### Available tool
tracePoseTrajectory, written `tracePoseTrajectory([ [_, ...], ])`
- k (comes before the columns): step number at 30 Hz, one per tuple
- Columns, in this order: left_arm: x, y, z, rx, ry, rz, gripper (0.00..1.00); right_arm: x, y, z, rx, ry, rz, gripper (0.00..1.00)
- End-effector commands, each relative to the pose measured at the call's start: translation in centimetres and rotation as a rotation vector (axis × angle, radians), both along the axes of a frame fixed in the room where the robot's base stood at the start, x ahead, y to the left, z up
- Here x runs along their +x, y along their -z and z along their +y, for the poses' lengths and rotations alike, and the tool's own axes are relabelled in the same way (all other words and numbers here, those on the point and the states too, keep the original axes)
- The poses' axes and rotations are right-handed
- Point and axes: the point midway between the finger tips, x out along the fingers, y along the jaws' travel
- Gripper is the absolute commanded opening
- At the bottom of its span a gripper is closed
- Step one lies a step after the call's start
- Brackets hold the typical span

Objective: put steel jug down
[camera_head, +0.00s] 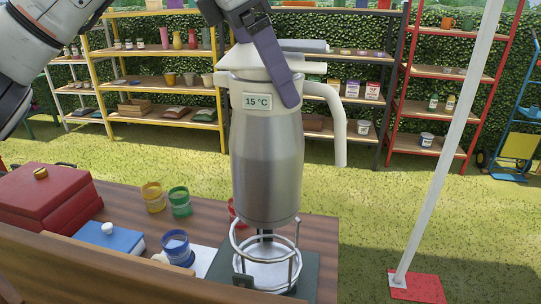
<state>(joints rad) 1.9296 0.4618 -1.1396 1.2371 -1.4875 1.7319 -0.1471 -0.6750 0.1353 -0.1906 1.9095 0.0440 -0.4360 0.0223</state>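The steel jug (267,165) is upright in the middle of the view, with a white collar, a "15 °C" label and a white handle on its right. My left gripper (283,85) comes down from above, with a purple finger against the front of the collar; the other finger is hidden. The gripper is shut on the jug at its top. The jug's bottom appears just above a round wire stand (267,278) on a dark green base (305,275). The stand's front ring is unobstructed. My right gripper is not in view.
On the wooden table (325,240) are a red box (45,195), a blue box (110,238), and yellow (153,197), green (180,201) and blue (177,248) jars. A red jar (233,209) is partly behind the jug. A white post (440,170) stands right.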

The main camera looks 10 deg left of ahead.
Motion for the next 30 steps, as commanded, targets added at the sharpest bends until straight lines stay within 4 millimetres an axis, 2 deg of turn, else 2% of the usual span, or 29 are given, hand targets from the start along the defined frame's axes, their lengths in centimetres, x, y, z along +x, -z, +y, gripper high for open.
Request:
tracePoseTrajectory([
  [1,-0.1,-0.5,-0.1,-0.008,0.002,-0.010,0.27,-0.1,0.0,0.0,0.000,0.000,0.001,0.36],
  [5,0.0,0.5,0.0,-0.006,0.002,-0.008,0.27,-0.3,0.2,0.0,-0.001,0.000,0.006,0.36],
  [12,-0.1,5.2,0.0,-0.006,0.001,-0.007,0.27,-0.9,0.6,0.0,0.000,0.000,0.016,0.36],
  [21,-0.1,11.0,-0.1,-0.007,0.000,-0.007,0.27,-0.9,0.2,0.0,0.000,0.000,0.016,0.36],
  [25,0.0,12.6,-0.1,-0.008,0.000,-0.010,0.27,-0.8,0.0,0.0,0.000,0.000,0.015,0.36],
  [30,0.0,13.5,-0.1,-0.009,0.000,-0.012,0.27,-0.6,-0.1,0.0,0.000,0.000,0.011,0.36],
])
